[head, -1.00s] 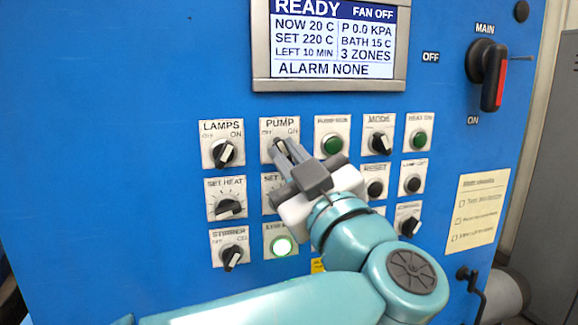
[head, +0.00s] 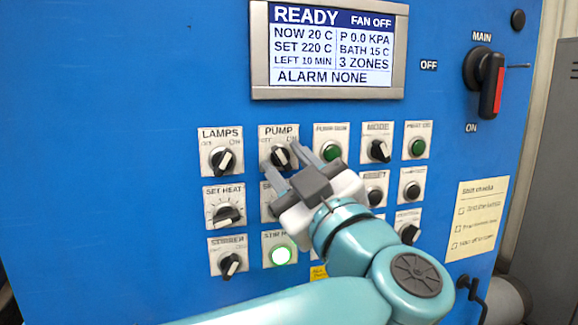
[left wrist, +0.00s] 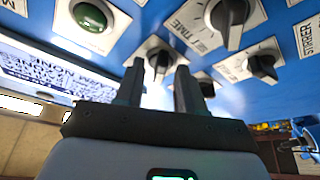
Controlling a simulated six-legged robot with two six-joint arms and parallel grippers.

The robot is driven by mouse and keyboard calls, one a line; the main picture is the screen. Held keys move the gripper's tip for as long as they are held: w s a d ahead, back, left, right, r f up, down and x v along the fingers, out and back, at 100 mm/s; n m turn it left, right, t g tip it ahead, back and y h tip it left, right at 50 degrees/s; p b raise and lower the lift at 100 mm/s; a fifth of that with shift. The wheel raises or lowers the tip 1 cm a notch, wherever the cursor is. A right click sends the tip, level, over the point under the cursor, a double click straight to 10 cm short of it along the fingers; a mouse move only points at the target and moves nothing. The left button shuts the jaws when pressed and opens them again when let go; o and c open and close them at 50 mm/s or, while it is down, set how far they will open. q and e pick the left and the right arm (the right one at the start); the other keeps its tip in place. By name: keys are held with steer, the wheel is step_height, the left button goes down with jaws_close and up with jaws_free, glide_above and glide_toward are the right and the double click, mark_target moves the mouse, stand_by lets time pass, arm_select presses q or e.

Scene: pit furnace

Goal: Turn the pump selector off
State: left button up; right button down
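The pump selector (head: 280,157) is a black knob on a white plate marked PUMP, OFF and ON, on the blue panel. Its handle looks slanted toward the upper left, the OFF side, but the exact setting is hard to read. My left gripper (head: 297,166) is open just in front of and below it, its grey fingers apart with nothing held. In the left wrist view, the pump selector (left wrist: 159,62) shows beyond the gap between the open fingertips (left wrist: 158,80), apparently clear of them. My right gripper is not in view.
Close by are the lamps knob (head: 223,160), the set heat dial (head: 227,215), the green pump-run button (head: 331,150) and the mode knob (head: 378,150). The display (head: 330,50) above reads READY. The red and black main switch (head: 490,80) is at right.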

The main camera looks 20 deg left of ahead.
arm_select(q)
steer(key=b+v, duration=0.3)
steer(key=v, duration=1.3)
steer(key=shift+b, duration=0.4)
steer(key=shift+d, duration=0.2)
